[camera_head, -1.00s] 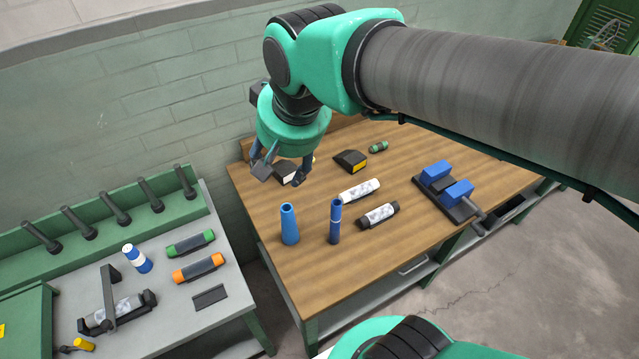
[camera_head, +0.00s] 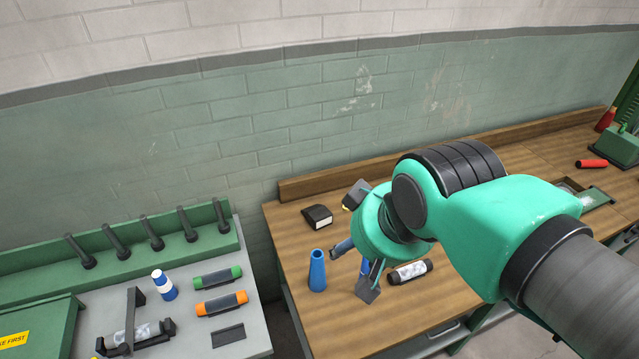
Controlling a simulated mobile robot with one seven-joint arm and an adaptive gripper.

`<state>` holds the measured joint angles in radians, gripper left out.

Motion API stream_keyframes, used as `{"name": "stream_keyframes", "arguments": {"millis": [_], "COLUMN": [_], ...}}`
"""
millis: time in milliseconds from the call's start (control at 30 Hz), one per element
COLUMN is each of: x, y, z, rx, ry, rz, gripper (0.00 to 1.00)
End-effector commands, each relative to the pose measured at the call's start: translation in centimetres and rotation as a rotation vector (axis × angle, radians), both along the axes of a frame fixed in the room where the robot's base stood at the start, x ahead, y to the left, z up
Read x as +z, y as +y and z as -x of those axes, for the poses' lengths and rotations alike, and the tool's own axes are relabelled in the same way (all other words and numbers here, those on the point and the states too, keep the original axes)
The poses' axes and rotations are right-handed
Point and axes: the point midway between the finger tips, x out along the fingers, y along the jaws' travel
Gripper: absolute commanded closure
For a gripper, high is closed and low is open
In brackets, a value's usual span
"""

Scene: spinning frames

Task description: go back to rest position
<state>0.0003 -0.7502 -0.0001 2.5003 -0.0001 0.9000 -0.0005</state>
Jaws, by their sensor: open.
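My gripper (camera_head: 355,268) is at the end of the green arm and points down over the wooden workbench (camera_head: 385,335). Its fingers are spread and I see nothing held between them. A blue tapered tube (camera_head: 317,270) stands upright just left of the fingers in the picture. A dark-ended cylinder with a pale mottled middle (camera_head: 410,271) lies on the bench right of the fingers. My wrist and arm hide part of the bench behind them.
A black block with a pale face (camera_head: 317,217) lies near the back of the bench. On the grey table (camera_head: 245,340) at left are a green spool (camera_head: 217,278), an orange spool (camera_head: 221,303) and a blue-white bottle (camera_head: 164,285). A red cylinder (camera_head: 592,163) lies far right.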

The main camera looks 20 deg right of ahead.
Motion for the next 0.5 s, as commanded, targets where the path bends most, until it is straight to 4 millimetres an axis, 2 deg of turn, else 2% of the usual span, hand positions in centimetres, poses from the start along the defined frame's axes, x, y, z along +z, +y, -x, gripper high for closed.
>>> {"name": "stream_keyframes", "arguments": {"millis": [300,500], "x": [-3.5,-4.0], "y": [0.0,0.0], "z": [0.0,0.0], "rx": [0.0,0.0], "ry": [0.001,0.0], "rz": [0.0,0.0], "gripper": [0.46,0.46]}}
